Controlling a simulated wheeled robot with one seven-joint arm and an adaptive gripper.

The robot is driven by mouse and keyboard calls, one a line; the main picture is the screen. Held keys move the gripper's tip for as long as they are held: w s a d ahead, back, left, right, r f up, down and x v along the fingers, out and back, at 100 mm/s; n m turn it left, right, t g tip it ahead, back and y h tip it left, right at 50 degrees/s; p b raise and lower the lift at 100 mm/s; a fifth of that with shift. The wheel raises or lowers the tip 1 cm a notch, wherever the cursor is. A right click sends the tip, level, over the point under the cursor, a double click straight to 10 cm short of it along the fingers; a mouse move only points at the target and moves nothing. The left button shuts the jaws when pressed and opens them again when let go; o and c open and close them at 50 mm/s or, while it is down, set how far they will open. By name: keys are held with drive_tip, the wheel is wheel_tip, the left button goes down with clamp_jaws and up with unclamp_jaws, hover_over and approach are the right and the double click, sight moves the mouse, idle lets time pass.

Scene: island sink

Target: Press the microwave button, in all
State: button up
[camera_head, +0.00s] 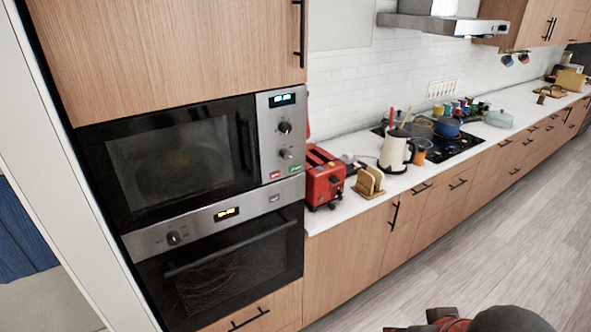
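The microwave (165,160) is built into the tall wooden cabinet on the left, above an oven. Its dark glass door is shut, with a black vertical handle at the door's right side. Its silver control panel (268,140) is to the right of the door. The panel carries a lit display (282,100), two round knobs, a small red button (274,175) and a small green button (295,169) at its bottom. Nothing touches the panel. Part of what looks like my arm shows at the bottom right edge, well away from the microwave. My gripper's fingers are not visible.
The oven (235,270) below is shut. A red toaster (324,178) stands on the counter just right of the microwave cabinet. Bread slices in a holder (369,182), a kettle (396,150) and a stove with pots (447,127) follow. The wooden floor (500,220) before the counter is clear.

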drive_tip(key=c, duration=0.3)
